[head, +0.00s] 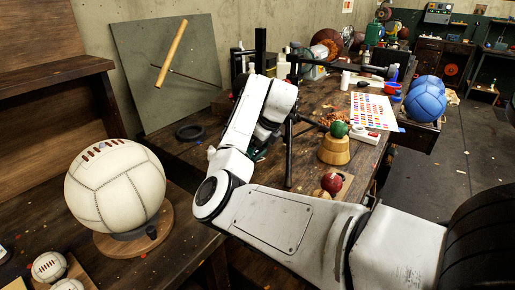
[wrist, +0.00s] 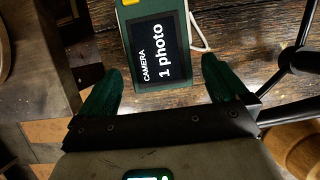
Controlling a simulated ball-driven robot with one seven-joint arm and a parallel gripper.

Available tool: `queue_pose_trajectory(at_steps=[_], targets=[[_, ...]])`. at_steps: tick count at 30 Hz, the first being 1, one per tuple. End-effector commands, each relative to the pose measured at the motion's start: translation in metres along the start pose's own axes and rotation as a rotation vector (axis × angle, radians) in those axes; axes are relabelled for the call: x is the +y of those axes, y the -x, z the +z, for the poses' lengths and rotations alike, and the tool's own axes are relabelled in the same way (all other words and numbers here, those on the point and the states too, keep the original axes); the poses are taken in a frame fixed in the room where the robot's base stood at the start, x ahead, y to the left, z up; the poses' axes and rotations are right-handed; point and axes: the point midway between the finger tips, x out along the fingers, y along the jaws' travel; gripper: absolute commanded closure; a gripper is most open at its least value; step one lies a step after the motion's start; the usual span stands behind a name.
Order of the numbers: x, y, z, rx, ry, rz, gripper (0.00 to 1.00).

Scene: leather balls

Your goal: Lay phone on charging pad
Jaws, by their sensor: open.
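A dark green device with a black screen reading "CAMERA 1 photo" (wrist: 162,50) lies on the dark wooden table in the wrist view. It has a yellow patch at its top left, and a white cord or strap at its right; its far end is cut off. I take it to be the phone. My gripper (wrist: 161,82) is open, with one dark green finger on each side of the device's near end and gaps between. In the head view my arm hides the device and most of the gripper. I cannot make out a charging pad for certain in either view.
A black stand (head: 290,150) rises close to my gripper, its legs also at the wrist view's right (wrist: 300,60). A green ball on a wooden block (head: 335,150), a red ball (head: 331,183), a colour chart (head: 375,111) and a blue ball (head: 425,103) are right. A white leather ball (head: 115,190) is left.

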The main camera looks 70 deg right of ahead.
Motion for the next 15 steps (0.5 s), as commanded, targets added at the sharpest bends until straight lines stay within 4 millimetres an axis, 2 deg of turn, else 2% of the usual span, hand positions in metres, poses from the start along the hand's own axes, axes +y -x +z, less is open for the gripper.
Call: queue_pose_trajectory(at_steps=[5,15], targets=[[-0.001,0.021,0.001,-0.003,-0.002,-0.004,0.0],[-0.001,0.089,0.001,-0.003,-0.002,-0.002,0.0]])
